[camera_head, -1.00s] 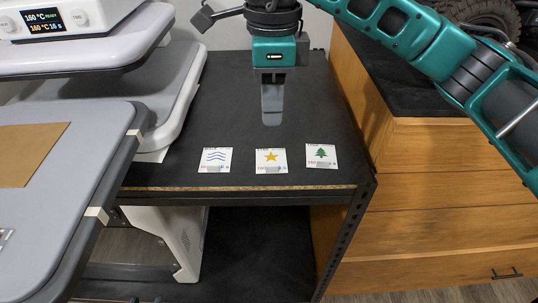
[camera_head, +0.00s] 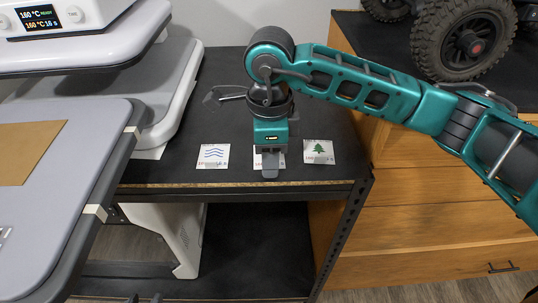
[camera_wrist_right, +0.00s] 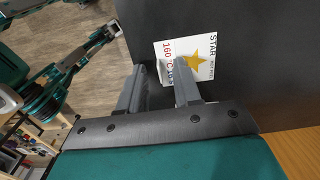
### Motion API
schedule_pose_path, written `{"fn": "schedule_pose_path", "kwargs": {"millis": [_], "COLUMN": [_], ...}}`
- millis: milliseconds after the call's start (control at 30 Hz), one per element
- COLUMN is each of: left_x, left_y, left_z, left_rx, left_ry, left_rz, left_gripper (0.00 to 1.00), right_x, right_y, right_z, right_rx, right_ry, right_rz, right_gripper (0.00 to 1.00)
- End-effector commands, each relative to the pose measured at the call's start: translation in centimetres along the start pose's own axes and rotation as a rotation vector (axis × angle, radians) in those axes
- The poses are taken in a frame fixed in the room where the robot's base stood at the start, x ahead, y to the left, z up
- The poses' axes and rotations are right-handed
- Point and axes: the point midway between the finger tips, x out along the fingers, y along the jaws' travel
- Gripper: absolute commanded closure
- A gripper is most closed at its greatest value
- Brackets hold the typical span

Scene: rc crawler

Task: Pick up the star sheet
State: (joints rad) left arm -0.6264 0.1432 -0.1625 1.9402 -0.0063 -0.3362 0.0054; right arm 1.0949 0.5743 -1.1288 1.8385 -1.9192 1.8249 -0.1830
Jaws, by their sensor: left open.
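The star sheet (camera_head: 258,160) is a small white card near the table's front edge, largely hidden behind my right gripper (camera_head: 270,174) in the head view. The right wrist view shows the sheet (camera_wrist_right: 201,47) with its gold star and red print. My right gripper (camera_wrist_right: 152,66) is at the sheet's printed edge, its fingers apart, one overlapping the card. Whether they touch it I cannot tell. Two dark tips of my left gripper (camera_head: 145,299) show at the bottom edge of the head view, apart and empty.
A wave sheet (camera_head: 213,156) lies left of the star sheet and a tree sheet (camera_head: 318,152) lies right of it. A heat press (camera_head: 90,50) stands at the left. A wooden cabinet (camera_head: 400,200) bearing a wheeled crawler (camera_head: 465,40) is at the right.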

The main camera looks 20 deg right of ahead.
Motion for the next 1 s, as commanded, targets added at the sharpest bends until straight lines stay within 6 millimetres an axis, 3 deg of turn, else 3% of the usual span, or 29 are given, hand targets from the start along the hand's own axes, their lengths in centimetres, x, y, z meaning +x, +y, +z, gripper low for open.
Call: {"fn": "schedule_pose_path", "kwargs": {"millis": [200, 533, 1000], "left_x": [0.01, 0.02, 0.03], "left_y": [0.01, 0.02, 0.02], "left_z": [-0.01, -0.04, -0.08], "left_rx": [0.0, 0.0, 0.0], "left_ry": [0.0, 0.001, 0.002], "left_rz": [0.0, 0.001, 0.001], "left_gripper": [0.57, 0.57, 0.57], "right_x": [0.03, 0.0, -0.03], "right_y": [-0.02, -0.02, -0.02], "right_z": [-0.01, -0.01, 0.0], "right_rx": [0.0, 0.0, 0.0], "right_ry": [0.0, 0.0, 0.0], "right_rz": [0.0, 0.0, 0.0], "right_gripper": [0.69, 1.0, 1.0]}}
